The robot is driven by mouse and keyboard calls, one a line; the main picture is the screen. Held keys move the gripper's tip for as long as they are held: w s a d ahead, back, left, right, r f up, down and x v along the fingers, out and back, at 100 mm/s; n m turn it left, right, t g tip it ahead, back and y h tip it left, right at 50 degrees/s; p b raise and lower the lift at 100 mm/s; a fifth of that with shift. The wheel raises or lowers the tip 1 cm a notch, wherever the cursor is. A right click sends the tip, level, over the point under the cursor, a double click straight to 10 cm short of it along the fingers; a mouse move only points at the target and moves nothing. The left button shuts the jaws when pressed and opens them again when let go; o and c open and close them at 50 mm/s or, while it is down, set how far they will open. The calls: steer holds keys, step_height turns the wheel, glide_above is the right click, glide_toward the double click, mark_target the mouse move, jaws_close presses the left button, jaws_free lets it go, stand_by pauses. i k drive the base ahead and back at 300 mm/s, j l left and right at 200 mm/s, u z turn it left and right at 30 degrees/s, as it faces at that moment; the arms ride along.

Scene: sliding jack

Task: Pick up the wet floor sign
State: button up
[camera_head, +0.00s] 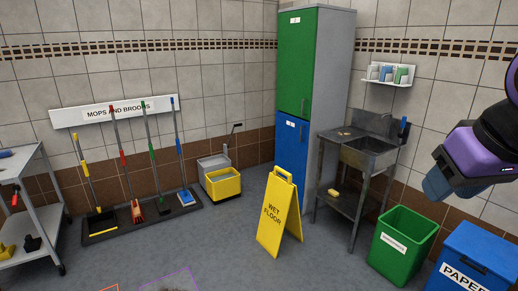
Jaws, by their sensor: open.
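The yellow wet floor sign (279,213) stands upright and unfolded on the grey floor near the middle of the view. Its front panel carries the words "WET FLOOR" and it has a handle opening at the top. Part of my arm, purple and black, shows at the right edge, well to the right of the sign and apart from it. I see no gripper fingers in this view.
A metal sink stand (353,160) is right behind the sign, beside a green-and-blue locker (292,95). A green bin (402,240) and a blue paper bin (474,262) stand at right. A yellow mop bucket (223,184) and broom rack (140,217) are left. Floor left of the sign is clear.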

mark_target(281, 209)
steer(key=i+z, duration=0.4)
steer(key=i, duration=1.4)
steer(key=i+l+u, duration=0.45)
steer(key=i, duration=0.2)
steer(key=i+l+u, duration=0.4)
steer(key=i+l, duration=0.15)
steer(key=i+l+u, duration=0.45)
steer(key=l, duration=0.3)
